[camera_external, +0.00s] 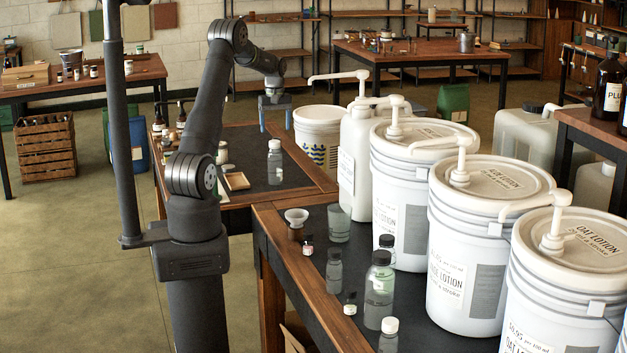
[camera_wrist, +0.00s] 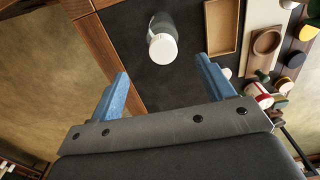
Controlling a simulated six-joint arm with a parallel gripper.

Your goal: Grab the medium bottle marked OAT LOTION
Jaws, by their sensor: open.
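A clear bottle with a white cap (camera_external: 274,165) stands upright on the dark top of the farther bench. In the wrist view its cap (camera_wrist: 163,47) shows from above, just beyond the gap between my fingers. I cannot read a label on it. My gripper (camera_external: 275,122) is open and empty, pointing down above this bottle; its blue fingers (camera_wrist: 162,72) are spread wide. Several other clear bottles stand on the nearer bench, including a larger dark-capped one with a green label (camera_external: 379,288). No small bottle label reads clearly as OAT LOTION.
A white pump bucket marked OAT LOTION (camera_external: 561,285) stands at the right, beside other pump buckets (camera_external: 480,240) along the nearer bench. A wooden tray (camera_wrist: 222,28) and several small jars (camera_wrist: 262,95) lie right of the bottle. A wooden bench edge (camera_wrist: 97,50) runs left of it.

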